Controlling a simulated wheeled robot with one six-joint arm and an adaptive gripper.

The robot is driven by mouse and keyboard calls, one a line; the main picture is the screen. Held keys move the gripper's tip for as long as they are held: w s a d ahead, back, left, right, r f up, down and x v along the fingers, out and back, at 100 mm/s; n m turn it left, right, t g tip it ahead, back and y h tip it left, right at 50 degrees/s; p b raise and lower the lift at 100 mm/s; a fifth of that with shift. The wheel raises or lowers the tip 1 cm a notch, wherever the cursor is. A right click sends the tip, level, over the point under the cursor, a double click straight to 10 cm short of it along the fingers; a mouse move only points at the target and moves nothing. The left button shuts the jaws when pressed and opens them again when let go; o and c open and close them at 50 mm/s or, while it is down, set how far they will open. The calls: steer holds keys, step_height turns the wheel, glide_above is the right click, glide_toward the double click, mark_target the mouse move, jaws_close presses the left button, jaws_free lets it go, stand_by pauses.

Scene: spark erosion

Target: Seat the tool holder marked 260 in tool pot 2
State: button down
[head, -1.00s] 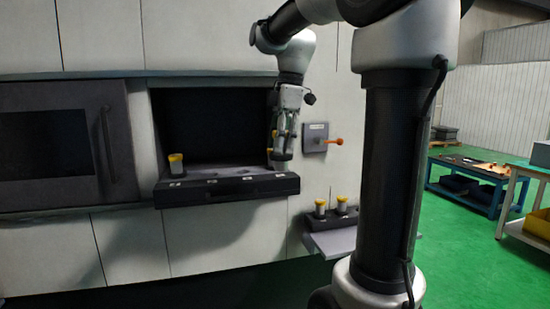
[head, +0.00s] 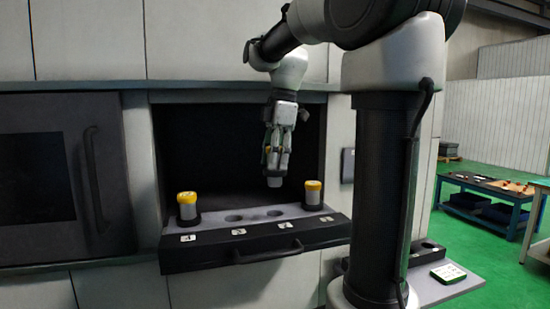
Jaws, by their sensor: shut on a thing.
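My gripper (head: 275,160) is shut on a tool holder (head: 274,181), whose grey lower end shows below the fingers with a bit of yellow between them. It hangs upright above the tool pot rack (head: 262,262), apart from it. Tool pot 2 (head: 234,218), behind the second label from the left, looks like an empty dark hole, to the left of and below the held holder. Pot 3 (head: 275,213) also looks empty. Yellow-topped holders stand in pot 1 (head: 188,208) and pot 4 (head: 313,195). The marking 260 is not readable on any holder.
The rack sits at the front of a dark machine opening (head: 220,140) with side walls. A handle (head: 268,252) runs along its front. At lower right, a side shelf (head: 455,288) carries a green-and-white item (head: 448,273) and a black block (head: 424,252). My column hides part of the shelf.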

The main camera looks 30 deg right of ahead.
steer(key=shift+f, duration=4.85)
steer(key=shift+f, duration=0.35)
steer(key=c, duration=0.8)
jaws_free()
steer(key=r, duration=0.4)
steer(key=d+r, duration=0.1)
steer(key=r, duration=0.6)
steer(key=shift+s+d+r, duration=0.2)
steer(key=shift+d+r, duration=0.15)
steer(key=shift+r, duration=3.55)
